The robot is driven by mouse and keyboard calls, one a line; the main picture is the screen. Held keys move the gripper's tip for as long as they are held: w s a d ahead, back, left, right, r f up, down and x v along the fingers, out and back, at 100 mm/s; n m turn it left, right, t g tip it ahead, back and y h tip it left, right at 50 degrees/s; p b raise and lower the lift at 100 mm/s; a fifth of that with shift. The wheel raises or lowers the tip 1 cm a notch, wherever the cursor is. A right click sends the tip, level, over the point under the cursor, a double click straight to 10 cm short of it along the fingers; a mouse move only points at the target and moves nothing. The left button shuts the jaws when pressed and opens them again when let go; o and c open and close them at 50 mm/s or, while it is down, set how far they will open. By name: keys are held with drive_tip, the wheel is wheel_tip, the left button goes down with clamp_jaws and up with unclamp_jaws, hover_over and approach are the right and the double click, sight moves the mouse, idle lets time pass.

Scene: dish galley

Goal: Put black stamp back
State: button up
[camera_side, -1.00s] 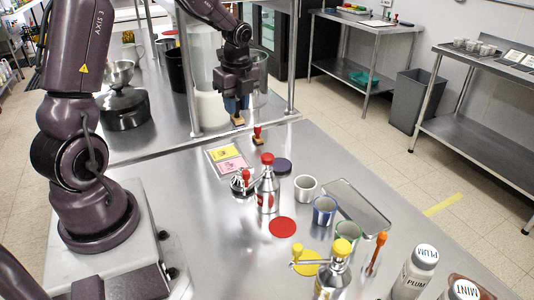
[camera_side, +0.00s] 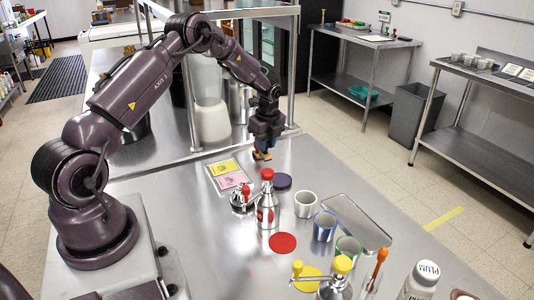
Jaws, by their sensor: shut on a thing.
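My gripper (camera_side: 264,142) is shut on a small stamp with a pale wooden base (camera_side: 262,156), low at the far end of the steel counter. The fingers cover its handle, so I cannot tell its colour. I cannot tell whether the base touches the counter. The red-handled stamp that stood near this spot earlier is hidden or merged with the held one. A dark round pad (camera_side: 282,181) lies to the right of and nearer than the gripper. A sheet with yellow and pink cards (camera_side: 226,174) lies to its left.
A red-topped metal bottle (camera_side: 267,205), a white cup (camera_side: 304,204), a blue cup (camera_side: 324,227) and a grey tray (camera_side: 358,218) stand nearer. A red disc (camera_side: 282,243) lies in front. A shelf post (camera_side: 190,105) rises behind left.

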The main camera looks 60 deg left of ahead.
sight(267, 152)
drive_tip(key=shift+w+a+f, duration=0.25)
drive_tip(key=shift+w+f, duration=0.15)
drive_tip(key=shift+f, duration=1.65)
drive_tip(key=shift+f, duration=0.1)
drive_tip(key=o, duration=0.8)
